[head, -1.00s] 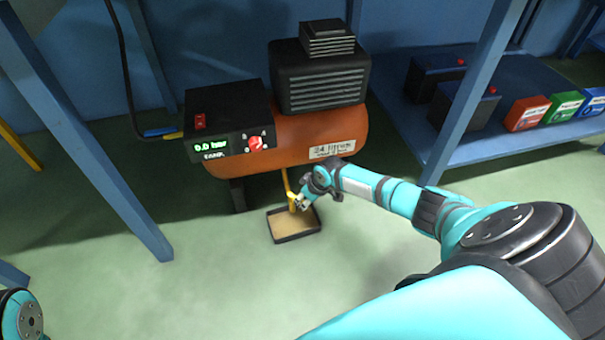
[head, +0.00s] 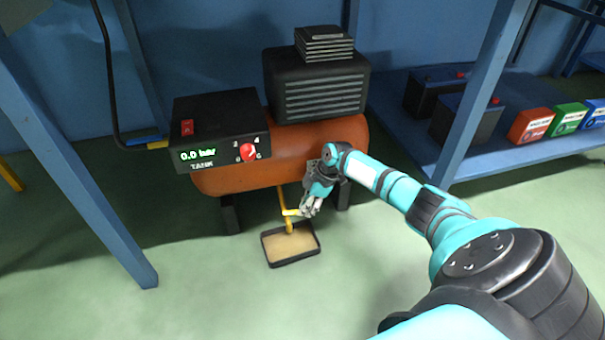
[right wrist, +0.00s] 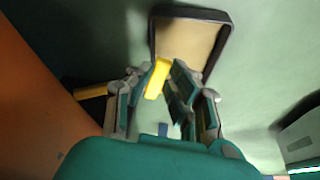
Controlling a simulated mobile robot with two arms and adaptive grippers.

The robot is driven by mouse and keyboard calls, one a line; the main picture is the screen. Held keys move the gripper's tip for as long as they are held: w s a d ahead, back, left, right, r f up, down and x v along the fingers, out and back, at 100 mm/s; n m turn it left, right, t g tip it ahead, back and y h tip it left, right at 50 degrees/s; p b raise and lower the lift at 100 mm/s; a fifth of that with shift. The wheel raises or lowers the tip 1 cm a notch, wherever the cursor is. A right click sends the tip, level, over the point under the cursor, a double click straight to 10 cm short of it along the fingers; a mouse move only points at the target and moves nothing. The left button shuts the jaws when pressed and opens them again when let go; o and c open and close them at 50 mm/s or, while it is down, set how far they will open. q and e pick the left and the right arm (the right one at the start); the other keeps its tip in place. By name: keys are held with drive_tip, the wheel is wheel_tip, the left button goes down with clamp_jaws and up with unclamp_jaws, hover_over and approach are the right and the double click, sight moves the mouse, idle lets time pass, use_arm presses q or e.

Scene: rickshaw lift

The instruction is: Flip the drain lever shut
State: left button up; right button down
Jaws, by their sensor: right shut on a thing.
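The yellow drain lever (head: 292,212) sticks out sideways from the thin yellow drain pipe (head: 281,197) under the orange tank (head: 235,178). My right gripper (head: 308,208) is at the lever's right end. In the right wrist view, the yellow lever (right wrist: 157,78) lies between the fingers of my right gripper (right wrist: 156,84), which is shut on it. The fingers hide part of the lever. My left gripper is not in view.
A dark-rimmed drip tray (head: 291,262) with a tan bottom lies on the floor below the pipe. The control box (head: 222,125) reads 0.0 bar. Blue shelf posts (head: 85,165) stand left and right. The green floor in front is clear.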

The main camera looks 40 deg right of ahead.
drive_tip(key=shift+w+n, duration=0.1)
drive_tip(key=shift+n, duration=0.2)
drive_tip(key=c, duration=1.2)
unclamp_jaws()
drive_tip(key=shift+c, duration=0.2)
drive_tip(key=shift+d+r, duration=0.2)
drive_tip(key=shift+r, duration=0.1)
drive_tip(key=v, duration=1.1)
drive_tip(key=shift+r, duration=0.15)
